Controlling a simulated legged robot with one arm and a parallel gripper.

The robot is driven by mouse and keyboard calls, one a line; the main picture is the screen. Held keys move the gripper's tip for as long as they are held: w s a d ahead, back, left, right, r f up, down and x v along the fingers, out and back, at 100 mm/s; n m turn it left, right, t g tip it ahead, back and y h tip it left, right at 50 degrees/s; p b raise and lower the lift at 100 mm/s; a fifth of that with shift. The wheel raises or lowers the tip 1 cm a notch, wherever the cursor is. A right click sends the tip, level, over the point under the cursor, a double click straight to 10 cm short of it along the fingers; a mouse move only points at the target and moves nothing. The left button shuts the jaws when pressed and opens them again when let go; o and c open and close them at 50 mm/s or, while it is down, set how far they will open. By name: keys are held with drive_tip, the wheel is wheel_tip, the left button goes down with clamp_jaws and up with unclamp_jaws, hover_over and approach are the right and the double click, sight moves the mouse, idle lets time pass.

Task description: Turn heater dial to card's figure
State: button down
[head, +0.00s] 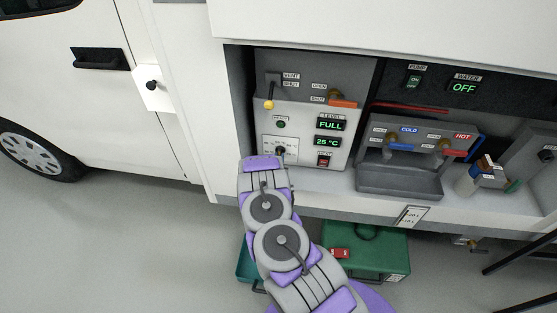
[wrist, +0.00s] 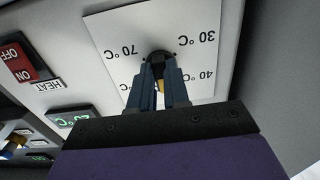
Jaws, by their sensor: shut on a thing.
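The heater dial (wrist: 157,54) is a dark knob on a white plate (wrist: 112,35), seen upside down in the wrist view. The plate reads 70, 30 and 40 °C; another label is mostly hidden behind my fingers. My gripper (wrist: 161,74) is shut on the dial, one blue-grey finger on each side. A yellow mark shows between the fingers; its exact setting is hard to tell. In the head view my arm covers the dial's lower part. A small white card (head: 411,215) hangs at the counter's front edge, its figure too small to read.
Beside the dial are a green temperature display (head: 327,142) reading 25 °C and a red heat switch (head: 324,161). A yellow-tipped vent lever (head: 269,103) is above. A grey sink (head: 398,181) is to the right. A green box (head: 375,250) stands below.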

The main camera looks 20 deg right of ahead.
drive_tip(key=c, duration=1.4)
unclamp_jaws()
drive_tip(key=shift+f, duration=0.2)
drive_tip(key=o, duration=0.3)
drive_tip(key=shift+r, duration=0.15)
drive_tip(key=p+v, duration=0.2)
drive_tip(key=v, duration=1.5)
drive_tip(key=shift+a, duration=0.2)
drive_tip(key=shift+s, duration=0.1)
